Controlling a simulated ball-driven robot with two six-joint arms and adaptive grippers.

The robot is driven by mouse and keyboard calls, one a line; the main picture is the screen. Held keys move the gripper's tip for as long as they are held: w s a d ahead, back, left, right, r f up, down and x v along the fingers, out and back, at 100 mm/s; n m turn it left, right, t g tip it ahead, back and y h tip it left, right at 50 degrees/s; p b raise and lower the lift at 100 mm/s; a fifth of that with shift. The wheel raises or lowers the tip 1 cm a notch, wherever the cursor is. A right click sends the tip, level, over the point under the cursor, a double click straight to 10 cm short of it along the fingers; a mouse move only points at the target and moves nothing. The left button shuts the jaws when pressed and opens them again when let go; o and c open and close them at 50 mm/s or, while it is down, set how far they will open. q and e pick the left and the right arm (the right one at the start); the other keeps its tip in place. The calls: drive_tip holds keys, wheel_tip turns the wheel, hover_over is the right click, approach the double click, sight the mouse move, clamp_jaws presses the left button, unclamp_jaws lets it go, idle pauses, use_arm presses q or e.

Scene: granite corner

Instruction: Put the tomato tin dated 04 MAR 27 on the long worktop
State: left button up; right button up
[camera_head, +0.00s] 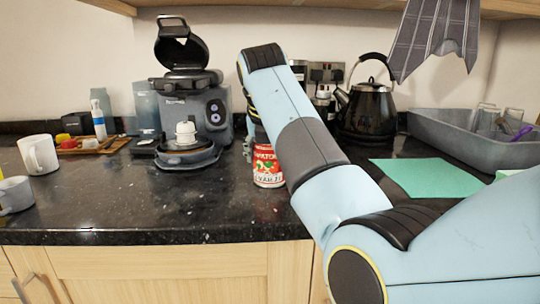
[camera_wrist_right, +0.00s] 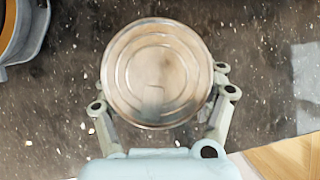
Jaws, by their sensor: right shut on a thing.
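A red tomato tin (camera_head: 268,166) with a white lower label band shows in the head view, upright at the worktop, left of my right forearm. In the head view this gripper (camera_head: 252,130) is mostly hidden behind my arm. I cannot tell whether the tin's base touches the long dark worktop (camera_head: 150,205). My left gripper is out of view.
A coffee machine (camera_head: 190,100) stands left of the tin. White mugs (camera_head: 38,154) are at the far left. A black kettle (camera_head: 367,108), a green mat (camera_head: 428,178) and a grey basin (camera_head: 480,135) are to the right. The worktop's front left is clear.

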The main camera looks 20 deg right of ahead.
drive_tip(key=shift+r, duration=0.1)
drive_tip(key=o, duration=1.7)
drive_tip(key=shift+s+r, duration=0.1)
drive_tip(key=shift+r, duration=0.05)
drive_tip(key=v, duration=0.7)
drive_tip(key=shift+s, duration=0.1)
